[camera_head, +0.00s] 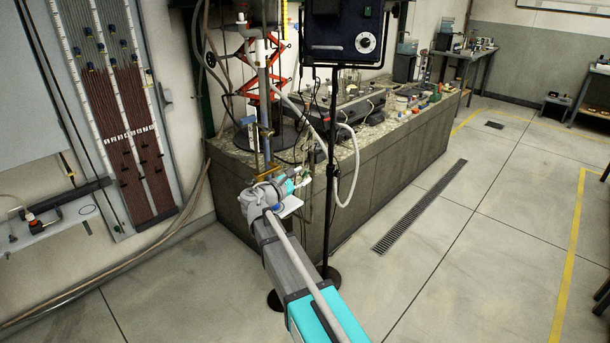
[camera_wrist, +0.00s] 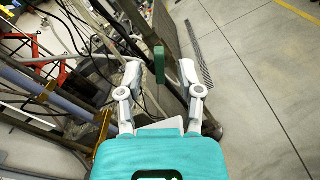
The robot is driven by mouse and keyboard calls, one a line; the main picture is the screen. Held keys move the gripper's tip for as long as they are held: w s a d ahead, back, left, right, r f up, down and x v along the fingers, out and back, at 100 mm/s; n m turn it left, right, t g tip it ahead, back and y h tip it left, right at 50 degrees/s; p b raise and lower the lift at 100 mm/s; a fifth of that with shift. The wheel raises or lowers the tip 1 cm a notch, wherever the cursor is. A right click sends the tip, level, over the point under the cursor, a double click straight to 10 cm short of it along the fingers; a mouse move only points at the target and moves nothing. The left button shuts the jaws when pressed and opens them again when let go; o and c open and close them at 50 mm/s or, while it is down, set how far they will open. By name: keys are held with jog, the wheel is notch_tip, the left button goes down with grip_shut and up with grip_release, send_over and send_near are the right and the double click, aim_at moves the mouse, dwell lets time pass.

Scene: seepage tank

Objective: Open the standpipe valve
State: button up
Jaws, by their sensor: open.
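A dark green flat handle (camera_wrist: 159,63), which looks like the valve's lever, stands upright in the wrist view. It lies between my gripper's (camera_wrist: 160,76) two pale fingers, near their tips. The fingers are spread, with a visible gap on each side of the handle, so my gripper is open and holds nothing. How deep the handle sits between the fingers is hard to tell. In the head view my gripper (camera_head: 298,182) is at the near left end of the stone-topped bench, beside the vertical pipe (camera_head: 263,88). The valve body is not clear there.
A dark control box (camera_head: 343,35) on a black stand rises just right of my gripper. Pale hoses (camera_head: 352,165) hang around the bench end. The bench top (camera_head: 415,118) carries much equipment. A floor drain grate (camera_head: 420,205) and open floor lie to the right.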

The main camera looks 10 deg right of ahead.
jog(key=shift+x, duration=0.9)
grip_shut()
